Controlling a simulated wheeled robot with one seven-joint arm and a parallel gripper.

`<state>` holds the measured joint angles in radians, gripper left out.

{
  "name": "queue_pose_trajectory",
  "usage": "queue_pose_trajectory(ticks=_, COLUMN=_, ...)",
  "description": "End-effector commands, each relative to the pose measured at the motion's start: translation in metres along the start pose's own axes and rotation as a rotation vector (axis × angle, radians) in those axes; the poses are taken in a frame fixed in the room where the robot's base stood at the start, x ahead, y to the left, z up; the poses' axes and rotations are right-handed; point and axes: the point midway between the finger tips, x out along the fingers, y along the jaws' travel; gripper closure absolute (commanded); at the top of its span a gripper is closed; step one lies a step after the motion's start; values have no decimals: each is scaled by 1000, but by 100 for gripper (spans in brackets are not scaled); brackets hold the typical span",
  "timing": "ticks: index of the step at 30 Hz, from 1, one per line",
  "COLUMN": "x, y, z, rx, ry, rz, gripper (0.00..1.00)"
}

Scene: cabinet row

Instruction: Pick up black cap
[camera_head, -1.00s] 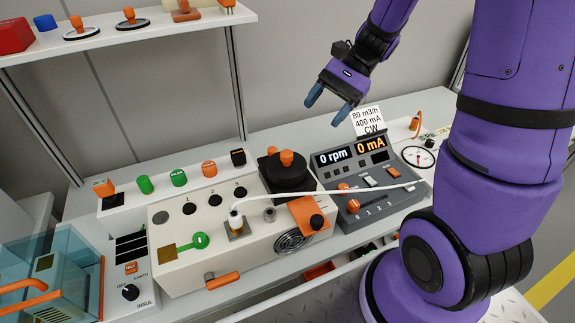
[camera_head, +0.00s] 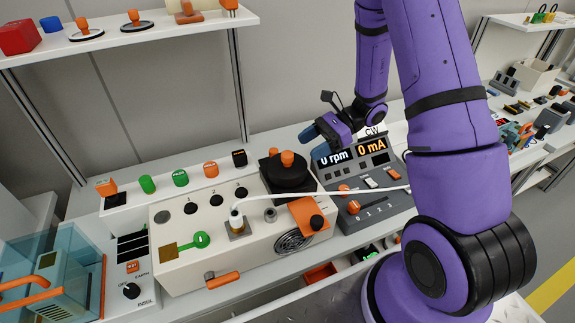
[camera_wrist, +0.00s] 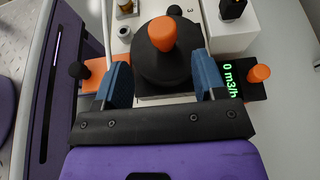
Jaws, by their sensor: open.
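A round black cap with an orange knob (camera_head: 287,177) sits on a dark square base on the beige panel. In the wrist view the black cap (camera_wrist: 165,68) lies ahead of my gripper (camera_wrist: 160,72), its orange knob upright between the two blue fingers. My gripper (camera_head: 314,136) is open and empty; in the head view it is above and right of the cap. I cannot tell the exact height. A smaller black cap (camera_head: 239,158) stands at the right end of a white rail.
Green and orange caps (camera_head: 180,178) stand along the white rail. A grey meter box (camera_head: 362,185) is right of the cap. A white hose (camera_head: 330,192) crosses the panel front. An orange plate with a black knob (camera_head: 315,217) is close by. A shelf (camera_head: 130,38) hangs above left.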

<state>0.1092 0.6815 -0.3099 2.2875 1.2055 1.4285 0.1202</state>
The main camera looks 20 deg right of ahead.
Motion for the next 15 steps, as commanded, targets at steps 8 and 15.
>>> queue_pose_trajectory(ticks=8, x=21, y=0, z=1, rx=0, ry=1, rz=1, gripper=36)
queue_pose_trajectory(ticks=15, x=49, y=-4, z=8, rx=-1, ry=1, rz=4, gripper=36)
